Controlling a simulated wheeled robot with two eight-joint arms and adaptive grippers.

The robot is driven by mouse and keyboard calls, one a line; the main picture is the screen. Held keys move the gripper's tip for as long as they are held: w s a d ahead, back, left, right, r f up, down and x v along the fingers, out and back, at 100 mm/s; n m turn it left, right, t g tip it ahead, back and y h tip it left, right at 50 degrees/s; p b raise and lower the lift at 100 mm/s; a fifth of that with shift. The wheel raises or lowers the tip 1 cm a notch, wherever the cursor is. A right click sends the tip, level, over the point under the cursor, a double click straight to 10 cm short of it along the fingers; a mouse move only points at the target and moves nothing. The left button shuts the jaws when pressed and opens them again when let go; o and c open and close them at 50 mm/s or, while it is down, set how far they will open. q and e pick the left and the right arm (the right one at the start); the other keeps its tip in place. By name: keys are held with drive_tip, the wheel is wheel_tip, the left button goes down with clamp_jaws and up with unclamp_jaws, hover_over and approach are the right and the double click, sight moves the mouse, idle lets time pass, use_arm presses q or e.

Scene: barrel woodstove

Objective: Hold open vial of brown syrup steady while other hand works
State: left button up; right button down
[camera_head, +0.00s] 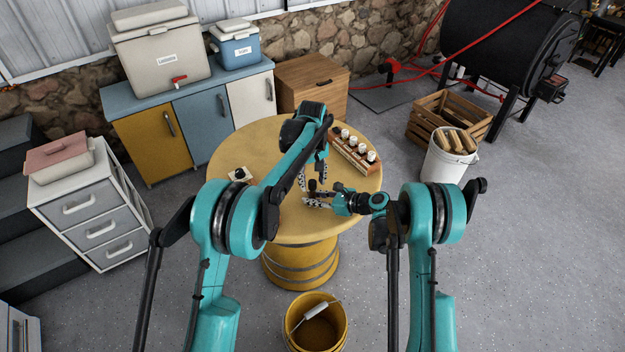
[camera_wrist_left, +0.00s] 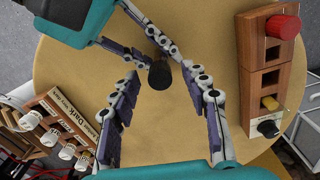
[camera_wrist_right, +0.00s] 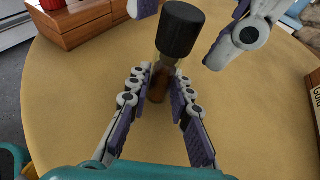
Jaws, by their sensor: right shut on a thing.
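The vial (camera_wrist_right: 157,85) of brown syrup stands upright over the round yellow table (camera_head: 345,205), a black cap (camera_wrist_right: 180,30) on its top. My right gripper (camera_wrist_right: 160,78) is shut on the vial's brown body below the cap. The cap also shows from above in the left wrist view (camera_wrist_left: 159,75). My left gripper (camera_wrist_left: 163,88) is open above the vial, its fingers apart on either side of the cap. In the head view my left gripper (camera_head: 313,178) and right gripper (camera_head: 317,197) meet near the table's middle. Whether the vial's base touches the table is hard to tell.
A wooden rack (camera_head: 345,150) of white-capped vials stands at the table's right rear. A wooden block with a red knob (camera_wrist_left: 283,27) and a black knob (camera_wrist_left: 268,128) sits at the table's left edge. A yellow bucket (camera_head: 318,318) stands on the floor in front. The table's front is clear.

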use_arm(q)
drive_tip(key=shift+r, duration=3)
wheel_tip(320, 180, up, 12)
use_arm(e)
drive_tip(key=c, duration=1.3)
unclamp_jaws()
use_arm(q)
drive_tip(key=shift+s, duration=0.1)
